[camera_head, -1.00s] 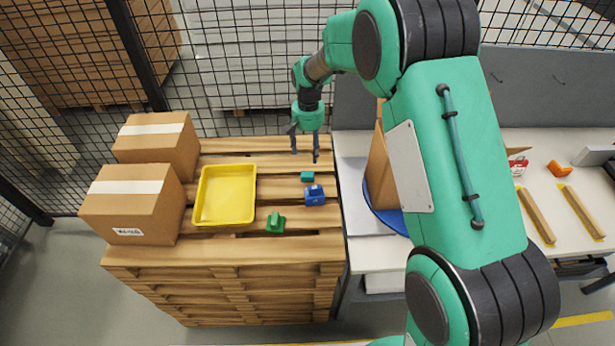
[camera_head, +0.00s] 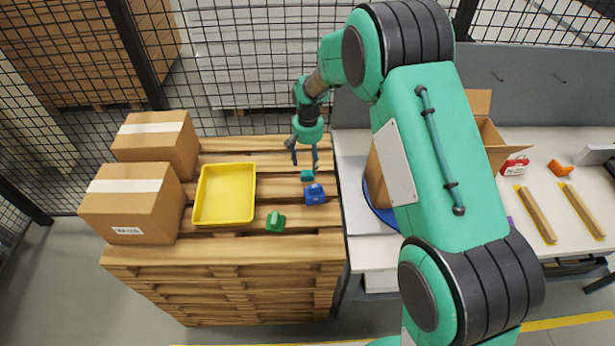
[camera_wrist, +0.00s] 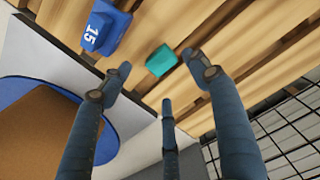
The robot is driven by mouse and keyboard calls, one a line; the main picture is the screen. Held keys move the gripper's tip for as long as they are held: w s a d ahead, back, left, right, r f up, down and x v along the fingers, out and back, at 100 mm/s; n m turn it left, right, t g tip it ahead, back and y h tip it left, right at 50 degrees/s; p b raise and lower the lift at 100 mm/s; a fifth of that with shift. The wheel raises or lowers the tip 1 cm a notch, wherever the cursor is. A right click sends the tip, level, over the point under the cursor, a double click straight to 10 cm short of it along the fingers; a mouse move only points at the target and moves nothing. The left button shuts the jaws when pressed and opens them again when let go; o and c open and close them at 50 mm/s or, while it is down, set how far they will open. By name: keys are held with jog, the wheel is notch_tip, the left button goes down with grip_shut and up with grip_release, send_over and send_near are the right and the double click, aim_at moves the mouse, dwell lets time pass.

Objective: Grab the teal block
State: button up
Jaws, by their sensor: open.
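The teal block (camera_head: 307,175) is a small box lying on the wooden pallet stack, just behind the blue block. It also shows in the wrist view (camera_wrist: 161,60), beyond my fingertips and roughly between them. My gripper (camera_head: 305,163) is open and empty, pointing down close to the teal block. In the wrist view its fingers (camera_wrist: 163,88) are spread, with nothing between the tips. I cannot tell the exact height of the fingertips above the planks.
A blue block (camera_head: 315,194) marked 15 sits close in front of the teal block. A green block (camera_head: 275,221) and a yellow tray (camera_head: 225,194) lie to the left. Cardboard boxes (camera_head: 135,204) stand at the pallet's left edge. A table (camera_head: 375,252) adjoins on the right.

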aim_at(307, 173)
jog(key=shift+f, duration=1)
jog(key=shift+f, duration=0.15)
jog(key=shift+a+f+b, duration=0.1)
jog(key=shift+f+b, duration=0.25)
jog(key=shift+f, duration=2.15)
jog(key=c, duration=1.4)
